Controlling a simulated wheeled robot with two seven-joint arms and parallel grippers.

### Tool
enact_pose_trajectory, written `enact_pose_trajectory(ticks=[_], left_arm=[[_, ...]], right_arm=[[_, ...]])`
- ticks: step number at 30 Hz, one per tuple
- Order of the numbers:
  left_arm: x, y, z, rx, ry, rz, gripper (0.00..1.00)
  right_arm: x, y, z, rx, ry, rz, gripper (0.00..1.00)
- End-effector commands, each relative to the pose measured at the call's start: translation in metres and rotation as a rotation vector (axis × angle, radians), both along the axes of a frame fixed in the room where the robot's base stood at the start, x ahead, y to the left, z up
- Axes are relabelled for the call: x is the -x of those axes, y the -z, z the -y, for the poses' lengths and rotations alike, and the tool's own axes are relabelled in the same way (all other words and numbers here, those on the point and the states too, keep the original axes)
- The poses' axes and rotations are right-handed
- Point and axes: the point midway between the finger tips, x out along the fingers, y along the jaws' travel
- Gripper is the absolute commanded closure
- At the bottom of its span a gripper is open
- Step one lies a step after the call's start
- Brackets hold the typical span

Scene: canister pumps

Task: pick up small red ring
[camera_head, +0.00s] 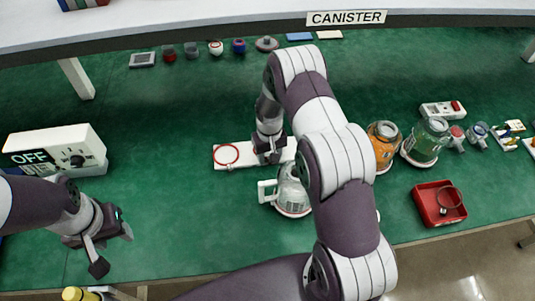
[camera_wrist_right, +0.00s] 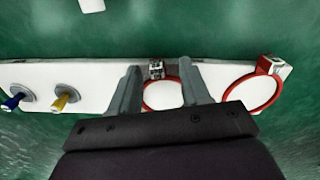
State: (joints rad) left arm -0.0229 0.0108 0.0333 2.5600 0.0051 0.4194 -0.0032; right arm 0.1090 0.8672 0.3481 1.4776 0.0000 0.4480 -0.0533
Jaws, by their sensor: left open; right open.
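The small red ring (camera_wrist_right: 163,96) lies on a white board (camera_wrist_right: 215,75) and shows in the right wrist view between my right gripper's two fingers. A second, larger red ring (camera_wrist_right: 253,96) is on the board to its right; it also shows in the head view (camera_head: 226,154). My right gripper (camera_wrist_right: 162,68) is open over the small ring, one finger on each side. I cannot tell whether the fingers touch it. In the head view my right gripper (camera_head: 268,157) hides the small ring. My left gripper (camera_head: 113,250) is open and empty over the lower left of the table.
A clear jug (camera_head: 290,190) stands close beside my right gripper. An orange canister (camera_head: 383,145), a green canister (camera_head: 427,140) and a red tray (camera_head: 423,204) are on the right. A white box marked OFF (camera_head: 60,146) is left. Blue (camera_wrist_right: 18,100) and yellow (camera_wrist_right: 65,98) pegs share the board.

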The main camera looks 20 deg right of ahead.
Motion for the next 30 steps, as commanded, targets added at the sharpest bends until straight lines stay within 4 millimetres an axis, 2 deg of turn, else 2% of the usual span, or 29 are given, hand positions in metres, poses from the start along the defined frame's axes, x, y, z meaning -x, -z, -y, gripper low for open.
enact_pose_trajectory(ticks=[2, 6, 20, 23, 28, 30], left_arm=[[0.000, 0.000, 0.000, 0.000, 0.000, 0.000, 0.51], [0.000, 0.000, 0.000, 0.000, 0.000, 0.000, 0.51], [0.000, 0.001, 0.000, 0.000, 0.000, 0.000, 0.51], [0.000, 0.003, 0.000, 0.000, 0.000, 0.000, 0.51], [0.000, 0.010, 0.000, 0.000, 0.000, 0.000, 0.51], [0.000, 0.012, 0.000, 0.000, 0.000, 0.000, 0.51]], right_arm=[[0.000, 0.000, 0.000, 0.000, 0.000, 0.000, 0.53], [0.000, 0.000, 0.000, 0.000, 0.000, 0.000, 0.99], [0.000, -0.002, 0.000, 0.000, 0.000, 0.000, 1.00], [-0.001, -0.010, 0.000, 0.000, 0.000, 0.002, 1.00], [-0.001, -0.037, 0.000, 0.000, 0.000, 0.003, 1.00], [0.006, -0.047, 0.010, 0.000, 0.004, 0.001, 1.00]])
